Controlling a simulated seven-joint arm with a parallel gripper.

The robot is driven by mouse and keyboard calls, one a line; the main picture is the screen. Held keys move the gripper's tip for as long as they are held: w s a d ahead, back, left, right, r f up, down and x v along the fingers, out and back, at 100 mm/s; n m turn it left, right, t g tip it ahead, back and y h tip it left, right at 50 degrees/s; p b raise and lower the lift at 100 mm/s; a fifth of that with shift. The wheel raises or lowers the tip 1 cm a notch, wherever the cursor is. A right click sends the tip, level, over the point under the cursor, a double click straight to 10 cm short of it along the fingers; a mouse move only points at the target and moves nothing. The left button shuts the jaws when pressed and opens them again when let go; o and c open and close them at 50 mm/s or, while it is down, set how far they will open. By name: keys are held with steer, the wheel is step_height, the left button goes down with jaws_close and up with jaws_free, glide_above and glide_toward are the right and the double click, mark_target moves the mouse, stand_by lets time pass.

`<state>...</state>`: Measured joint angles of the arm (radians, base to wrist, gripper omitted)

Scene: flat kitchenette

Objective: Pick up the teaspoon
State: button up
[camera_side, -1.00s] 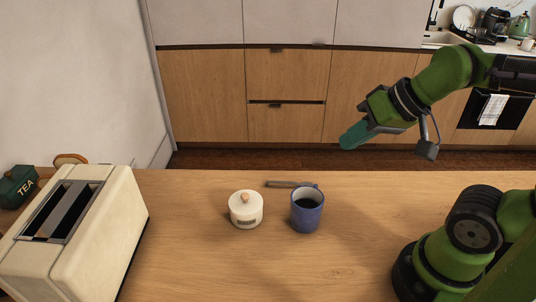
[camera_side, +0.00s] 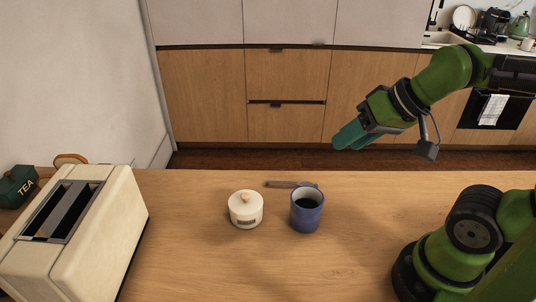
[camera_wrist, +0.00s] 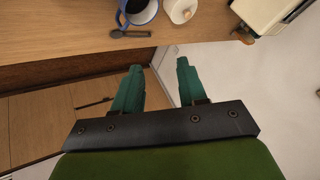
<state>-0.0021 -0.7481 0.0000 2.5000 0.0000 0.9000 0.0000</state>
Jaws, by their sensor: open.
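The teaspoon (camera_side: 288,184) is small and dark grey. It lies flat on the wooden counter (camera_side: 205,270), behind the blue mug (camera_side: 307,215) and the white lidded jar (camera_side: 245,212) in the side view, its right end close to the mug. It also shows near the top of the wrist view (camera_wrist: 130,34). My gripper (camera_side: 349,143) has green fingers and is in the air, above and to the right of the teaspoon in the side view. In the wrist view its fingers (camera_wrist: 158,66) are apart with nothing between them.
A cream toaster (camera_side: 85,235) stands at the left of the counter, with a green tea tin (camera_side: 18,186) behind it. The mug holds a dark liquid. The counter in front of the mug and jar is clear. Wooden cabinets (camera_side: 205,95) stand beyond the counter.

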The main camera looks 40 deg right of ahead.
steer(key=w+f+g, duration=0.1)
steer(key=f, duration=0.1)
steer(key=m+g+h, duration=0.2)
steer(key=m+g, duration=0.4)
steer(key=m, duration=1.8)
glide_above(268, 181)
steer(key=d, duration=0.1)
step_height(268, 181, down, 16)
steer(key=shift+f, duration=0.1)
steer(key=shift+a+f, duration=0.25)
steer(key=shift+f, duration=1.25)
steer(key=shift+a+f, duration=0.2)
steer(key=shift+f, duration=1.3)
